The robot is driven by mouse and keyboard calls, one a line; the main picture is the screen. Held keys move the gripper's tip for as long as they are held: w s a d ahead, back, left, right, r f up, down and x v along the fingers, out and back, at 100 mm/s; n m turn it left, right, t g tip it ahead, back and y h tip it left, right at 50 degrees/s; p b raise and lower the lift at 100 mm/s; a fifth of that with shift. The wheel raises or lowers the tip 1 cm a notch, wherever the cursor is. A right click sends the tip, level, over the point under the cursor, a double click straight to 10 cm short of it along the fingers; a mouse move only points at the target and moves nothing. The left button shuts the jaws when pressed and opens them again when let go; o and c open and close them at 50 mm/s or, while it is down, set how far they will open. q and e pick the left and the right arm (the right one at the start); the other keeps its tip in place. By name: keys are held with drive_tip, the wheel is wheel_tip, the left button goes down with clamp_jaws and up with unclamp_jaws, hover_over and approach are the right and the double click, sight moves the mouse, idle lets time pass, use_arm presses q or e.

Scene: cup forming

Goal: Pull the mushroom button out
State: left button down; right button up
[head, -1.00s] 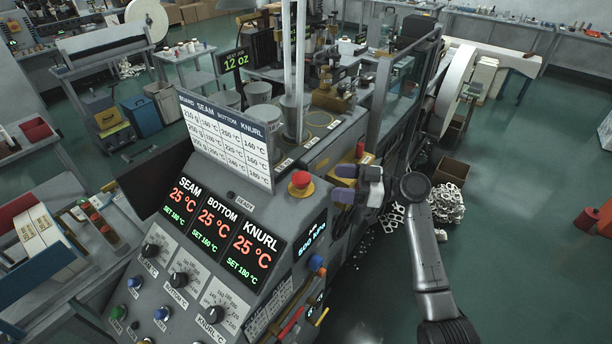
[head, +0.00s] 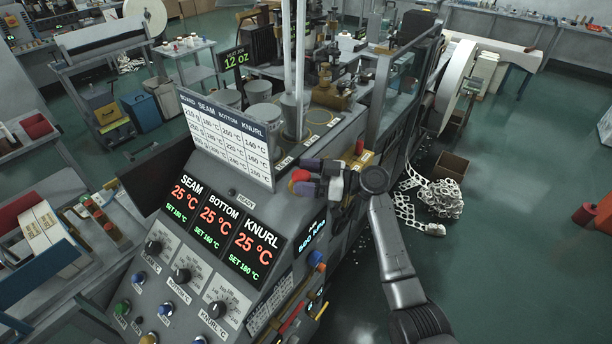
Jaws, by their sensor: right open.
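The red mushroom button (head: 300,176) sits at the top right of the sloped control panel, above the KNURL display (head: 250,243). My right gripper (head: 306,178) is at the button, coming in from the right. Its fingers are open, one on the far side and one on the near side of the red cap. Whether the fingers touch the cap cannot be told. The button's yellow base is mostly hidden by the gripper. My left gripper is not in view.
A white temperature chart (head: 228,135) stands up on the panel left of the button. Knobs, including the KNURL knob (head: 217,309), and coloured buttons fill the lower panel. White cups and a post stand behind. Scrap paper (head: 440,197) lies on the floor at right.

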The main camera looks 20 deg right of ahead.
drive_tip(key=c, duration=1.3)
drive_tip(key=shift+r+b, duration=0.25)
drive_tip(key=shift+b, duration=0.55)
drive_tip(key=shift+r, duration=0.55)
drive_tip(key=o, duration=1.3)
drive_tip(key=shift+d, duration=0.1)
